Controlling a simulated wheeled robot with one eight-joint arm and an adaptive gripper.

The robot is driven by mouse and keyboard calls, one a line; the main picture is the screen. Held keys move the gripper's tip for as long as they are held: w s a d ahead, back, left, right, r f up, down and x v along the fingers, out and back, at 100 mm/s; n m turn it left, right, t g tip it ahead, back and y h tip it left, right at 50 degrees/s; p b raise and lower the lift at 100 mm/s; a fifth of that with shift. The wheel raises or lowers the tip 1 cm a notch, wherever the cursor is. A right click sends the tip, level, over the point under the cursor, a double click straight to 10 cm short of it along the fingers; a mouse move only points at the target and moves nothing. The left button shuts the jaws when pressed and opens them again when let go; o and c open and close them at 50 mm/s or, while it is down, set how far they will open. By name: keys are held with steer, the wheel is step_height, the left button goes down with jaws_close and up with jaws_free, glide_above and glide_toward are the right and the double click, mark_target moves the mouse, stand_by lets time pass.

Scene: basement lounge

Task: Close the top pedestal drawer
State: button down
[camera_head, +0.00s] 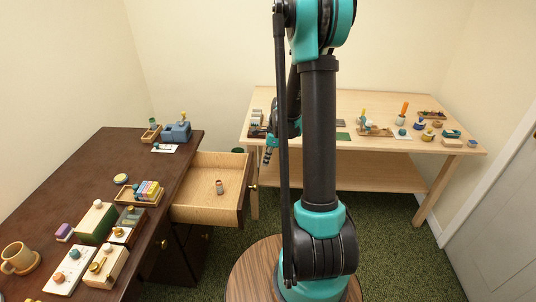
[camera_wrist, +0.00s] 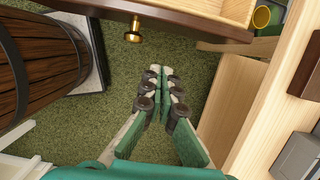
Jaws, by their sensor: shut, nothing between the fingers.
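The top pedestal drawer (camera_head: 207,187) is pulled out of the dark brown desk (camera_head: 70,180), on the side facing my arm. In the wrist view the drawer front (camera_wrist: 185,22) and knob (camera_wrist: 133,31) show at the top edge. My gripper (camera_head: 267,157) is just past the drawer's front, near its far corner, partly hidden by my arm. In the wrist view my gripper (camera_wrist: 160,70) is shut, empty, and apart from the front.
A light wood workbench (camera_head: 380,105) with a lower shelf (camera_head: 375,178) stands behind, close to the drawer's far corner. Small items cover parts of both tops. A mug (camera_head: 18,259) stands at the desk's near left. Green carpet (camera_head: 395,240) is clear at right, beside a door (camera_head: 500,220).

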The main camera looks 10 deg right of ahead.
steer(key=shift+w+a+f, duration=0.25)
steer(key=shift+a+f, duration=0.3)
steer(key=shift+a, duration=0.2)
steer(key=shift+w+a+f, duration=0.25)
steer(key=shift+a+f, duration=0.3)
steer(key=shift+a, duration=0.25)
steer(key=shift+w+a+f, duration=0.25)
steer(key=shift+a+f, duration=0.3)
steer(key=shift+a, duration=0.2)
steer(key=w+a, duration=0.3)
steer(key=a, duration=0.8)
steer(key=w+a, duration=0.4)
steer(key=a, duration=0.7)
steer(key=shift+w+a, duration=0.2)
steer(key=shift+a, duration=0.2)
steer(key=shift+d, duration=0.1)
